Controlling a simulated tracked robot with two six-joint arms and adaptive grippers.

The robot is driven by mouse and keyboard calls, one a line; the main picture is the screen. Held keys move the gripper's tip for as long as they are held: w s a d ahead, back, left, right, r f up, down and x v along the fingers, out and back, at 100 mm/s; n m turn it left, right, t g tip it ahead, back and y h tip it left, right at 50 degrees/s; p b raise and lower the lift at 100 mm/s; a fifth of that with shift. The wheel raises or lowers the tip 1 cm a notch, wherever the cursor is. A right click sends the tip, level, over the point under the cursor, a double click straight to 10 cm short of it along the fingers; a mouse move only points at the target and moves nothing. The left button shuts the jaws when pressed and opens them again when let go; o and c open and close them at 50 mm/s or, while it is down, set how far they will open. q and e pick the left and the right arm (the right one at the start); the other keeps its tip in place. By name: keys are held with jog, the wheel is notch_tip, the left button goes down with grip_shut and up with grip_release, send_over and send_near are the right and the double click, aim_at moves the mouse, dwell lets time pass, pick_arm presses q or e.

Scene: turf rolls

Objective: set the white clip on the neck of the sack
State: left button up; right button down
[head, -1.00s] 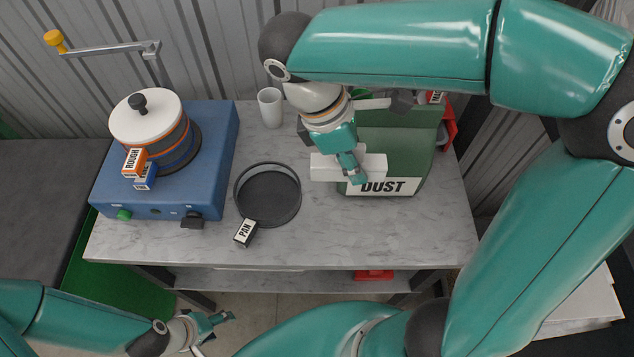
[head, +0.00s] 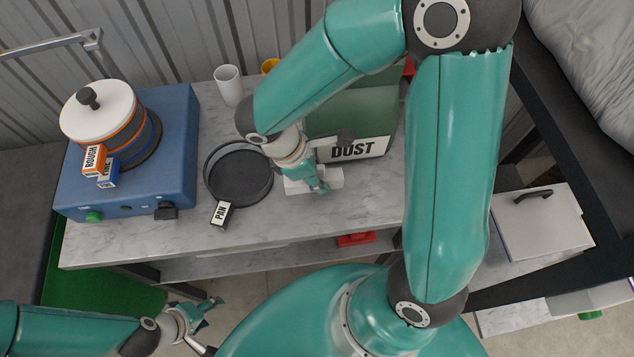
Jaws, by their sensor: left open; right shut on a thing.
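My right gripper (head: 319,186) is shut on a white block-like piece (head: 296,186), which looks like the white clip. It holds it above the worktop, in front of the green DUST box, and the fingers cover its middle. A pale grey, creased, sack-like thing (head: 588,62) is at the upper right, cut off by the picture edge. I cannot make out its neck. The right gripper is well to the left of it. My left gripper (head: 213,306) is open and empty at the lower left, in front of the worktop.
The marble worktop (head: 130,240) bears a blue machine (head: 185,130) with a white-lidded drum, a round black pan (head: 238,178), a white cup (head: 228,86) and the green DUST box (head: 385,115). A dark frame (head: 560,120) and a white-lidded box (head: 540,222) stand at right.

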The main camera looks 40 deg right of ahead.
jog(key=shift+f, duration=1.6)
jog(key=shift+f, duration=0.2)
jog(key=c, duration=0.9)
grip_release()
jog(key=shift+r, duration=0.1)
jog(key=shift+o, duration=0.2)
